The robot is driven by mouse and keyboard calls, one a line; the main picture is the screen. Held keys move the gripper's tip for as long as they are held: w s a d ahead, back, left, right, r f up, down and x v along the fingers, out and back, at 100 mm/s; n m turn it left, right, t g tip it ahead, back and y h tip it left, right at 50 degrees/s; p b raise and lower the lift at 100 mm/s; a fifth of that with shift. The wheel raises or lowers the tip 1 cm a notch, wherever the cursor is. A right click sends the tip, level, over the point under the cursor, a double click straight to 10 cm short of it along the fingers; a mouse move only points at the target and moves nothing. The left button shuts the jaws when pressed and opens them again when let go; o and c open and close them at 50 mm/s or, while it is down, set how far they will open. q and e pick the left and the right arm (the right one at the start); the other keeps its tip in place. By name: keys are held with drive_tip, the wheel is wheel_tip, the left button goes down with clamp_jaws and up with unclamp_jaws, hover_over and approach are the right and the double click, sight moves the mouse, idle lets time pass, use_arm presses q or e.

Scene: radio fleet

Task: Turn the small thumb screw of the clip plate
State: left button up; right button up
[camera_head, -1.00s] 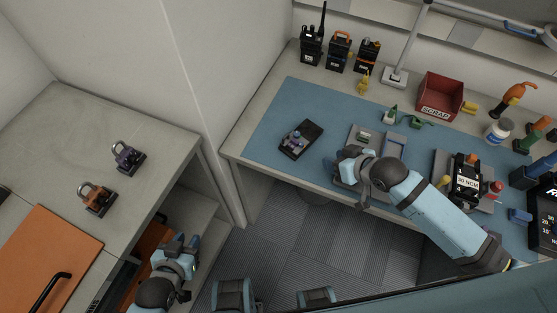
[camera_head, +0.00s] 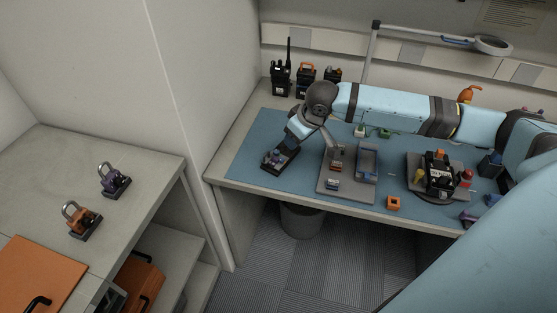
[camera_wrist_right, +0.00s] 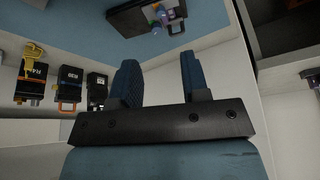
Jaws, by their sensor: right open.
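A small dark plate (camera_head: 280,163) lies on the blue mat, near the mat's left end. It carries small purple and greyish parts; it looks like the clip plate, but I cannot make out the thumb screw. My left gripper is out of view.
Grey fixture plates and a black radio (camera_head: 440,174) stand to the right on the mat (camera_head: 240,150). Several radios (camera_head: 281,79) stand along the wall behind. An orange block (camera_head: 393,203) lies near the front edge. Two padlock-like items (camera_head: 114,179) sit on the left counter.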

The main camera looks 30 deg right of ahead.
sight(282, 159)
drive_tip(key=x, duration=1.1)
drive_tip(key=shift+w+a+f, duration=0.15)
drive_tip(key=shift+w+f, duration=0.1)
drive_tip(key=shift+f, duration=0.1)
clamp_jaws()
